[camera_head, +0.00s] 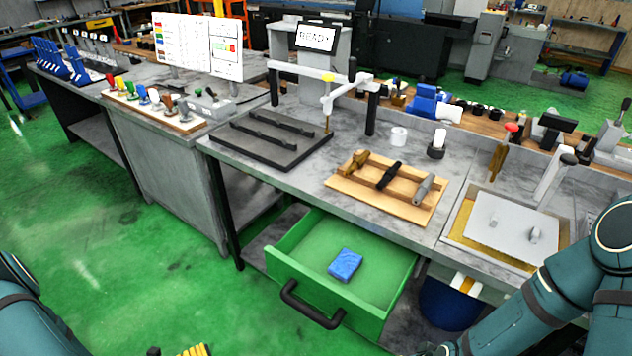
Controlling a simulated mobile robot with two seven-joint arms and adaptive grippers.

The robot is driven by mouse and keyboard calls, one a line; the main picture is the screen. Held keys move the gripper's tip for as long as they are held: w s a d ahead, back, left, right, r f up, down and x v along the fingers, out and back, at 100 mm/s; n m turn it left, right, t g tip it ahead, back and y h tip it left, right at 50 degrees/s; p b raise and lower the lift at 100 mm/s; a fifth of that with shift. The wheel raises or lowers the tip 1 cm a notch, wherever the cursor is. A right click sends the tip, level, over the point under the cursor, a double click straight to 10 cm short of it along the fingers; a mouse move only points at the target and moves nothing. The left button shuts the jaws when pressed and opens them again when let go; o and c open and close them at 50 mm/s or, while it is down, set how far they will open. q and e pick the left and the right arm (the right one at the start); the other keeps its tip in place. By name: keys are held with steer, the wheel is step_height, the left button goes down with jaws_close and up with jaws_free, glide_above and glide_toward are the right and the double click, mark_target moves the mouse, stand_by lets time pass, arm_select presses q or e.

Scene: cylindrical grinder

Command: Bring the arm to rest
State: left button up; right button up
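My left arm (35,315) comes in at the bottom left corner and runs out of the frame. A dark bit and a yellow ridged piece (194,351) show at the bottom edge to its right; I cannot tell whether they belong to my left gripper. My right arm (548,300) reaches from the right edge down toward the bottom, in front of the bench's right end. Only a small dark part near its end (436,350) shows at the bottom edge. The fingers of both grippers are cut off or hidden.
A green drawer (385,322) stands pulled out below the bench (300,185), with a blue block (345,264) inside. On the bench are a dark plate (265,158), a wooden tray with tools (425,212) and a grey plate (515,228). The green floor at left is clear.

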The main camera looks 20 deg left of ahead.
arm_select(q)
steer(key=s+d+f+m+g+y, duration=0.25)
steer(key=d+m+g, duration=1.15)
steer(key=m, duration=0.9)
steer(key=w+d+r+m+t+y, duration=0.1)
steer(key=w+d+m, duration=0.3)
steer(key=m, duration=0.6)
steer(key=w+d+r+m+t+y, duration=0.1)
steer(key=w+d+m+t+y, duration=0.2)
steer(key=w+m, duration=0.4)
steer(key=d+m, duration=0.1)
steer(key=m, duration=0.3)
steer(key=shift+d+y+b, duration=0.3)
steer(key=shift+d+y, duration=0.05)
steer(key=shift+d, duration=0.05)
